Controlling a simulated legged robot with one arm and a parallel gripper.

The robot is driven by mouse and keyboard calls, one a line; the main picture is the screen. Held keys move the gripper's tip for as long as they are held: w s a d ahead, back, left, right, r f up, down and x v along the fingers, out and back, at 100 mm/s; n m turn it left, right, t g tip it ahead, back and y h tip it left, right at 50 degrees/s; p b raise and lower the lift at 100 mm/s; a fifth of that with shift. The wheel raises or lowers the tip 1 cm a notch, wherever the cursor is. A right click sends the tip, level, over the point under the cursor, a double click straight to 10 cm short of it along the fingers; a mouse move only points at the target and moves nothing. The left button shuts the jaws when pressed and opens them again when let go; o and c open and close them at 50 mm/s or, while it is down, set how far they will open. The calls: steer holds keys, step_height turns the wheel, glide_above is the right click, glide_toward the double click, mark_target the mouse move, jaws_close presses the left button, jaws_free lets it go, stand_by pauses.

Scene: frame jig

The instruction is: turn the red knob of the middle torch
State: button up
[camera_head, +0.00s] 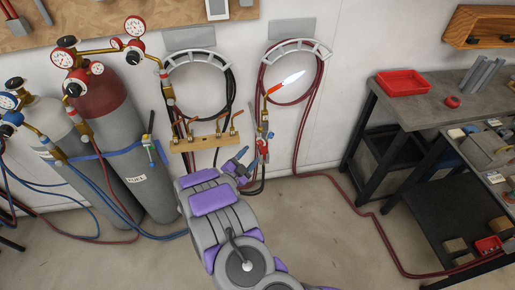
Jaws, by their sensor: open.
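A lit torch (265,112) hangs upright on the wall, with a white-blue flame at its top and an orange-red part below it. Its lower end has red and blue fittings, including a small red knob (263,146). My gripper (241,157) is open, just left of and slightly below these fittings. It looks empty, and I cannot tell whether it touches them. I cannot tell from this view which torch is the middle one. My arm hides the floor below the gripper.
A wooden strip (205,143) with several brass nozzles is left of my gripper. Gas cylinders (105,110) with gauges stand at left. Hose coils (290,50) hang on the wall. A workbench (425,110) with a red tray (403,82) stands at right; a red hose crosses the floor.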

mark_target(259, 145)
steer(key=x, duration=0.5)
steer(key=shift+w, duration=0.3)
steer(key=shift+w+d, duration=0.15)
steer(key=shift+d, duration=0.3)
steer(key=shift+a, duration=0.2)
steer(key=shift+a+f, duration=0.1)
steer(key=shift+a, duration=0.45)
steer(key=c, duration=0.5)
steer(key=shift+d, duration=0.45)
jaws_close()
